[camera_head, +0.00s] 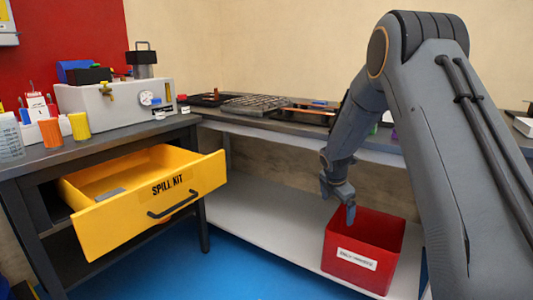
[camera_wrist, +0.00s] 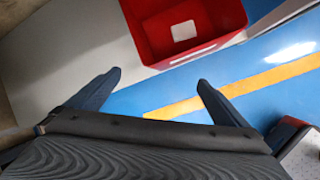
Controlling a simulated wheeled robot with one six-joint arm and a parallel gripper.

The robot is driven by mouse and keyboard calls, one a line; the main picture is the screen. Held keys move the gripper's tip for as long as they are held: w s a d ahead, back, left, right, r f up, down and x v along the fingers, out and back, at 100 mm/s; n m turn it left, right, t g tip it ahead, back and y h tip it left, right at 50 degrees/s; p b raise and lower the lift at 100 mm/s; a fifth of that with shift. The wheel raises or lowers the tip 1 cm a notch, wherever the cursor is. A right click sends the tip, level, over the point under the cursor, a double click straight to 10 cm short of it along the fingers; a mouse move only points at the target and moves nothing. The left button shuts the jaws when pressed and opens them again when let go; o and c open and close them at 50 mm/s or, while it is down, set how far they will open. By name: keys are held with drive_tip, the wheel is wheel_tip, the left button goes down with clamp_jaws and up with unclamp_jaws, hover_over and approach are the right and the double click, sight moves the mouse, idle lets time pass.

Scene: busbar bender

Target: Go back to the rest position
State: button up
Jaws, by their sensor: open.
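My gripper (camera_head: 338,205) hangs at the end of my arm, by the upper left rim of a red bin (camera_head: 350,269) in the head view. In the wrist view my gripper (camera_wrist: 159,77) shows two dark fingers spread wide with nothing between them. The red bin (camera_wrist: 143,40) lies beyond the fingertips there. A small white patch (camera_wrist: 184,31) shows in it; I cannot tell whether it is a label or a loose item.
A yellow drawer (camera_head: 150,208) marked SPILL KIT stands open at left, with a grey piece (camera_head: 110,194) inside. The bin stands on a low light shelf (camera_head: 265,240) under the worktop (camera_head: 290,127). Blue floor (camera_head: 230,270) is clear in front.

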drive_tip(key=s+a+r+m+g+y, duration=0.1)
drive_tip(key=s+a+r+m, duration=0.3)
drive_tip(key=s+a, duration=0.6)
drive_tip(key=s+a+r+m+g+y, duration=0.1)
drive_tip(key=s+a+r+m, duration=0.25)
drive_tip(key=s+a, duration=0.7)
drive_tip(key=s+a+r+m+g, duration=0.1)
drive_tip(key=s+a+m, duration=0.15)
drive_tip(key=s, duration=0.65)
drive_tip(key=s+a+m+y, duration=0.1)
drive_tip(key=s+m, duration=0.3)
drive_tip(key=s, duration=0.6)
drive_tip(key=s+a+r+m+g, duration=0.1)
drive_tip(key=s+a+m, duration=0.15)
drive_tip(key=s, duration=0.65)
drive_tip(key=d+r+m+p, duration=0.6)
drive_tip(key=d+r+p, duration=1.3)
drive_tip(key=r+p, duration=0.4)
drive_tip(key=shift+r+m+p, duration=0.3)
drive_tip(key=shift+m+p, duration=0.05)
drive_tip(key=shift+p, duration=1.4)
drive_tip(key=shift+s, duration=0.1)
